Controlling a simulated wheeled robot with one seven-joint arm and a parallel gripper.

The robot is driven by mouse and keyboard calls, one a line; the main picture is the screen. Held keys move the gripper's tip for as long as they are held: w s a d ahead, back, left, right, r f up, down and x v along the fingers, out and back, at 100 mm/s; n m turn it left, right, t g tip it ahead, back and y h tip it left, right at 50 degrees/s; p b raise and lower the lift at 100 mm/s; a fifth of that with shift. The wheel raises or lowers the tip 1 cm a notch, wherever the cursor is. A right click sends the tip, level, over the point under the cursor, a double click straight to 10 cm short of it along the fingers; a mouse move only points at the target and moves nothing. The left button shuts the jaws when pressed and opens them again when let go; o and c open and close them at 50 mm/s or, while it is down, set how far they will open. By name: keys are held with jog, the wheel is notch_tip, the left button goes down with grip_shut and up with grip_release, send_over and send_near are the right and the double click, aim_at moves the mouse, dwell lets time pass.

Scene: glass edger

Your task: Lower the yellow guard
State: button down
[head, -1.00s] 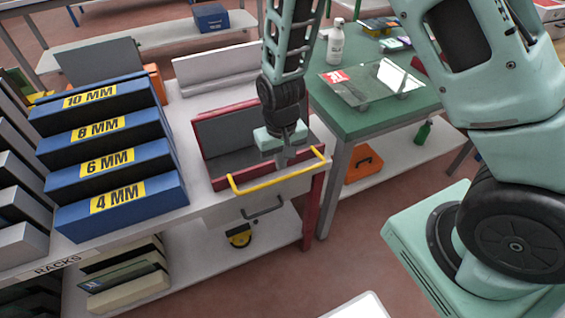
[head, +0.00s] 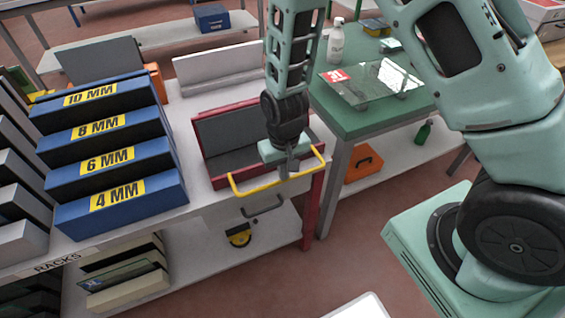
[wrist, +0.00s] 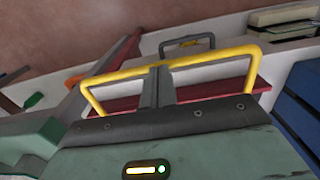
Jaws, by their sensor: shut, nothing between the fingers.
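The yellow guard (head: 262,187) is a U-shaped bar at the front of a red-framed machine with grey panels (head: 232,132). It sticks out forward over the table's front edge. In the wrist view the guard (wrist: 214,56) spans the picture with a leg on each side. My gripper (head: 291,172) is shut and empty, pointing down just behind the guard's front bar, right of its middle. In the wrist view my gripper's fingertips (wrist: 159,70) meet the bar in the picture; whether they touch it I cannot tell.
Blue racks marked with millimetre sizes (head: 120,190) stand on the left. A grey handle (head: 262,207) sits below the guard. A green table (head: 352,122) with a glass sheet and a white bottle (head: 335,42) is on the right. An orange case (head: 364,164) lies on the shelf below.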

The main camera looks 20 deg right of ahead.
jog(key=shift+r, duration=0.1)
notch_tip(320, 180, up, 13)
jog(key=p, duration=0.2)
jog(key=shift+w+p, duration=0.15)
jog(key=shift+p, duration=0.2)
